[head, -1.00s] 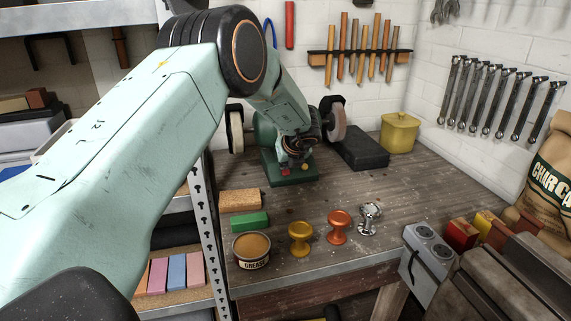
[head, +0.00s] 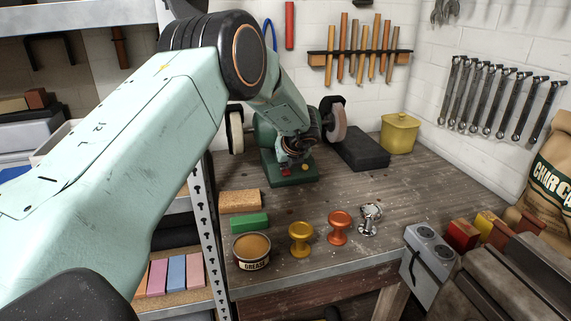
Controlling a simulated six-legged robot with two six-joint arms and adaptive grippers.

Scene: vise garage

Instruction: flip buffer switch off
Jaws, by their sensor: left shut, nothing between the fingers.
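The green bench buffer (head: 289,177) stands at the back of the workbench, with a pale wheel on its left (head: 236,131) and another on its right (head: 338,124). A small red button and a yellow one show on the front of its base. My left gripper (head: 290,163) is in front of the buffer, pointing down close to these buttons. It is shut and empty; its fingers are small and partly hidden by the wrist. I cannot tell whether it touches the switch. My right gripper is out of view.
A cork block (head: 239,201), a green block (head: 249,223), a grease tin (head: 251,250) and yellow, orange and chrome knobs (head: 301,240) line the bench front. A black block (head: 362,149) and yellow canister (head: 399,134) stand right of the buffer. The middle of the bench is clear.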

